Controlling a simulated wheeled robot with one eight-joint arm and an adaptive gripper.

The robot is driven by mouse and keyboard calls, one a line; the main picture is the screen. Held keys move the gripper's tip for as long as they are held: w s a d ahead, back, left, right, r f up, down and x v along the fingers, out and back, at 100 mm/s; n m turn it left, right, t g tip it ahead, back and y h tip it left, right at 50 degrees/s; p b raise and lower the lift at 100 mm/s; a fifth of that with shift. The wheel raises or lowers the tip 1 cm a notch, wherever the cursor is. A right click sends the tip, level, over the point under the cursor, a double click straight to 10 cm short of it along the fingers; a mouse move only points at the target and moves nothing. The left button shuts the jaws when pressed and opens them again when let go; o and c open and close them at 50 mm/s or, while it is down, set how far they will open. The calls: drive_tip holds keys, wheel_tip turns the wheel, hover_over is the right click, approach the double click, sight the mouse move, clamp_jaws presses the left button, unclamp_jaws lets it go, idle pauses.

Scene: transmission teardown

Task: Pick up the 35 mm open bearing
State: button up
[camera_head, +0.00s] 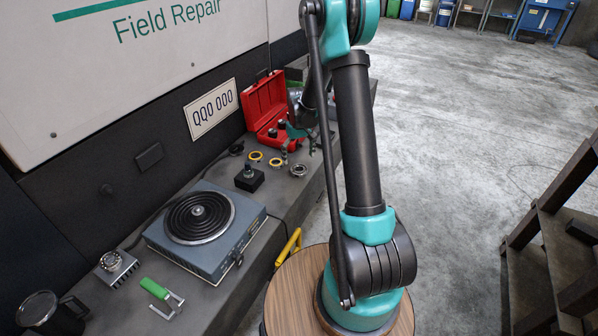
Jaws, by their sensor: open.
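Several small ring-shaped parts lie on the grey bench near its far end. A metallic ring (298,170), which looks like an open bearing, lies nearest the bench's front edge. Two yellow-rimmed rings, one at the left (256,155) and one at the right (276,162), lie beside it. Sizes cannot be read, so I cannot tell for sure which is the 35 mm bearing. My gripper (298,148) is open above the bench, just beyond the metallic ring in the picture. It appears empty, and my arm partly hides it.
An open red case (265,103) stands behind the rings against the vehicle. A black block with a post (249,178), a blue hotplate (205,228), a green-handled tool (160,292) and a dark mug (45,312) stand on the bench. Open floor lies to the right.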

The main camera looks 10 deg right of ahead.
sight(299, 166)
drive_tip(key=shift+f, duration=2.75)
drive_tip(key=c, duration=1.5)
drive_tip(key=shift+r, duration=0.1)
